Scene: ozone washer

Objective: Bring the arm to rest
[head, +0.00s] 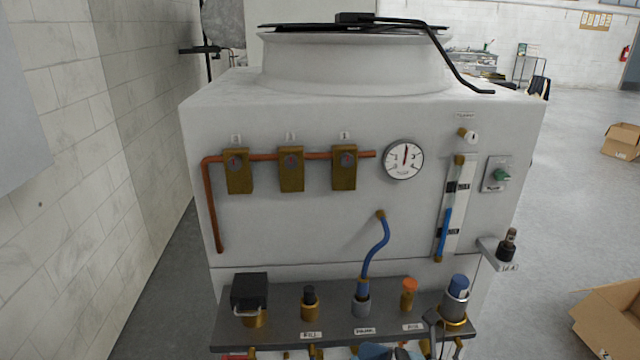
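Neither of my grippers can be made out in the head view, and no arm of mine is clearly seen. The white washer cabinet (290,220) stands in front of me. Its front carries a copper pipe (209,205) with several brass valve blocks (291,170), a round pressure gauge (404,159) and a blue hose (377,248). A grey shelf (285,335) below holds several fittings, among them a black-capped one (250,293), an orange-topped one (409,292) and a blue-capped cylinder (456,298). Small coloured parts at the bottom edge are cut off.
A tiled wall (70,150) runs along the left. A small bracket (498,254) with a black-topped fitting sticks out at the cabinet's right. Open cardboard boxes (610,315) lie on the floor at right. The floor (570,210) between is clear.

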